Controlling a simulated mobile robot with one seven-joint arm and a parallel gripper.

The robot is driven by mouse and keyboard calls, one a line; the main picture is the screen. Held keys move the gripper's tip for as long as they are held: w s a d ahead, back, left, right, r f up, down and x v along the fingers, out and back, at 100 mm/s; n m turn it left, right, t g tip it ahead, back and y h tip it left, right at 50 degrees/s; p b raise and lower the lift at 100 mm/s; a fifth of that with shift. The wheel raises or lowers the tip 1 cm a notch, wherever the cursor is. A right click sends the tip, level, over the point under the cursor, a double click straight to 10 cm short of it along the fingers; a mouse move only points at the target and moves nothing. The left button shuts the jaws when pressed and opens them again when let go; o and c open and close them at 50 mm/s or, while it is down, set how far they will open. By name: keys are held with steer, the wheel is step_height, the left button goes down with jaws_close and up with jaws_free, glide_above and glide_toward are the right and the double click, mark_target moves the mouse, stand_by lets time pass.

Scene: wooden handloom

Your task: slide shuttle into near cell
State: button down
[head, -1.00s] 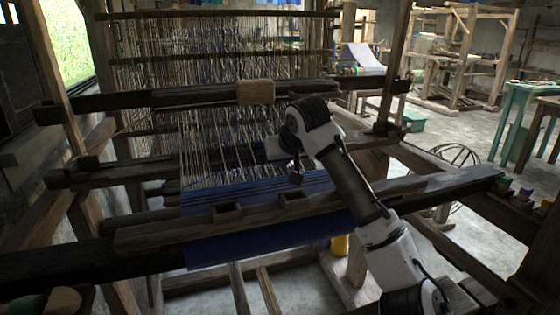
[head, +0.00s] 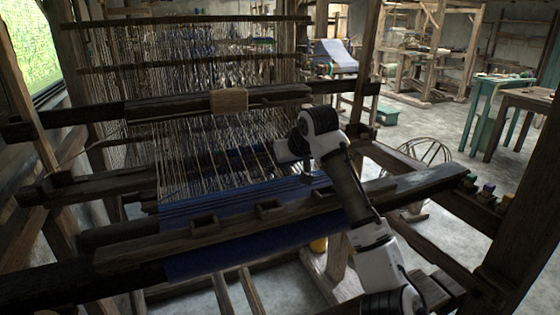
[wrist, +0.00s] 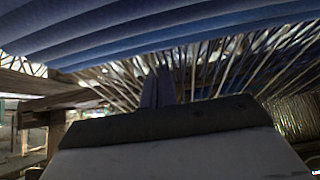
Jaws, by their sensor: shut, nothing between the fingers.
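Two small open wooden cells sit on the loom's front beam: a left cell (head: 204,223) and a right cell (head: 270,209). I cannot tell which one is the near cell. I cannot make out a shuttle in either view. My gripper (head: 307,178) points down over the right part of the blue cloth (head: 240,198), to the right of and beyond the right cell. In the wrist view its narrow fingers (wrist: 158,88) are together and empty, against warp threads, with blue cloth along the top.
A light wooden block (head: 229,100) sits on the dark crossbar above the warp (head: 200,160). The front beam (head: 330,212) runs beneath my forearm. Several small coloured pieces (head: 480,190) line the right side beam. Tables (head: 520,105) stand on open floor at the far right.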

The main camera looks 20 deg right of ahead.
steer(key=shift+d+p, duration=0.65)
steer(key=shift+d, duration=1.3)
steer(key=d+p, duration=0.3)
steer(key=d, duration=0.3)
steer(key=shift+w+p, duration=0.15)
steer(key=shift+p, duration=0.15)
steer(key=d+p, duration=0.4)
steer(key=d, duration=0.2)
